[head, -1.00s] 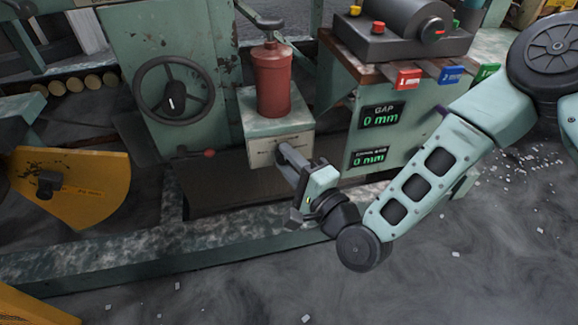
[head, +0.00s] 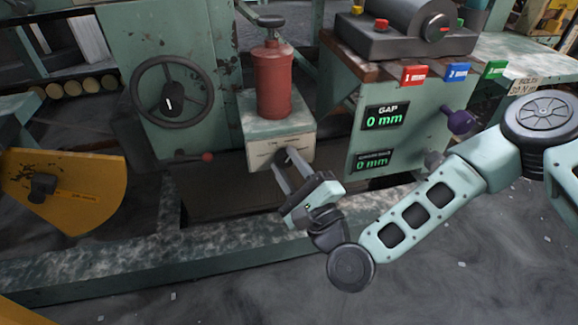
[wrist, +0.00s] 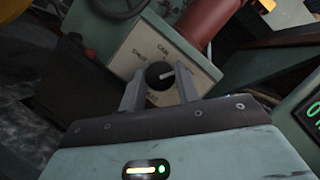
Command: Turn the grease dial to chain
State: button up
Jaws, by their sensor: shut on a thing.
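The grease dial is a small black round knob with a white pointer line, best seen in the wrist view (wrist: 160,75). It sits on a cream label plate (head: 268,151) on the front of the green box below a red cylinder. In the wrist view the plate (wrist: 138,47) carries words around the knob, too small to read surely. My gripper (head: 285,163) reaches the plate from the front right. In the wrist view its two grey fingers stand on either side of the knob, shut on it. In the head view the fingers partly hide the dial.
The red cylinder (head: 273,82) with a black-topped plunger stands on the box. A black handwheel (head: 168,92) is to the left, with a red-knobbed lever (head: 206,157) below it. A purple knob (head: 460,121) sticks out on the right, near my arm. A yellow guard (head: 70,190) is far left.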

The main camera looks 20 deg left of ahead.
dwell(0.3)
jog(key=o, duration=1)
jog(key=shift+s, duration=0.1)
jog(key=p+v, duration=0.3)
jog(key=v, duration=1.4)
jog(key=shift+s+d+p, duration=0.15)
jog(key=shift+p, duration=0.25)
